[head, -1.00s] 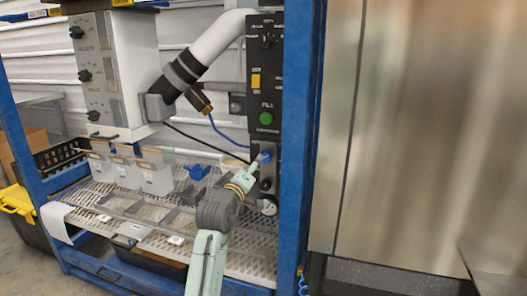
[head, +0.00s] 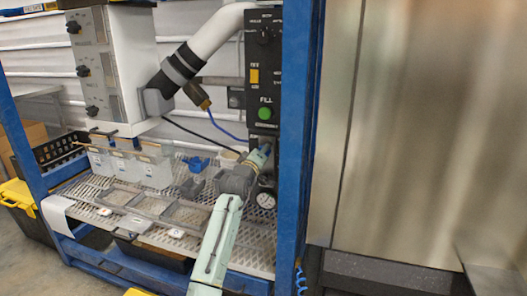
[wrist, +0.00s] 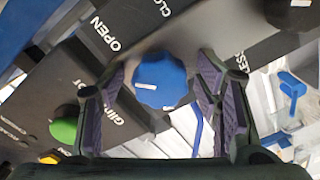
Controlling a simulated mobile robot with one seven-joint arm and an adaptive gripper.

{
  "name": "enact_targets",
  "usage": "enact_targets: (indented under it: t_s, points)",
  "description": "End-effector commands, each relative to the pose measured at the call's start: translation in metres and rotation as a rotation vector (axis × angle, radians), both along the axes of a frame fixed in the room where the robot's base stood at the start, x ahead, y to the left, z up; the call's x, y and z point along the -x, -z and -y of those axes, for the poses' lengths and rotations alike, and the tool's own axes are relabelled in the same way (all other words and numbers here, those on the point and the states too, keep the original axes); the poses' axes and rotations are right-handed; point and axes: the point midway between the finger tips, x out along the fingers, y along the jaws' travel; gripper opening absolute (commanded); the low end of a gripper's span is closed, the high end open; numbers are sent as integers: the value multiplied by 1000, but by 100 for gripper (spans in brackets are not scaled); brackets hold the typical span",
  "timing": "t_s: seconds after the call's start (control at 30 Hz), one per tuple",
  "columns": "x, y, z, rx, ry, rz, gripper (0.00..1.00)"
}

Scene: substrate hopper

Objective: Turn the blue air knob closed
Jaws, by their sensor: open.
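The blue air knob (wrist: 160,82) is round and scalloped with a short white mark on its face. It sits on a dark panel with the labels OPEN and part of CLOSED beside it. In the wrist view my gripper (wrist: 160,78) is open, with one purple-padded finger on each side of the knob. A gap shows between each pad and the knob, so neither finger visibly grips it. In the head view my gripper (head: 258,157) is at the lower part of the black control panel (head: 263,75) and hides most of the knob.
A green FILL button (head: 265,113) and a yellow switch (head: 254,76) are above the knob. A round gauge (head: 266,200) is just below my gripper. The blue frame post (head: 301,130) stands close on the right. Clear bins (head: 150,172) stand on the perforated deck at left.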

Motion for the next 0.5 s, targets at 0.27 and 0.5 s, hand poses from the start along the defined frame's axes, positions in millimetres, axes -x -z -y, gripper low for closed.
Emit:
enact_targets:
  t_s: [0.27, 0.5]
  points:
    - [0, 0, 0, 0, 0, 0, 49]
    - [0, 0, 0, 0, 0, 0, 33]
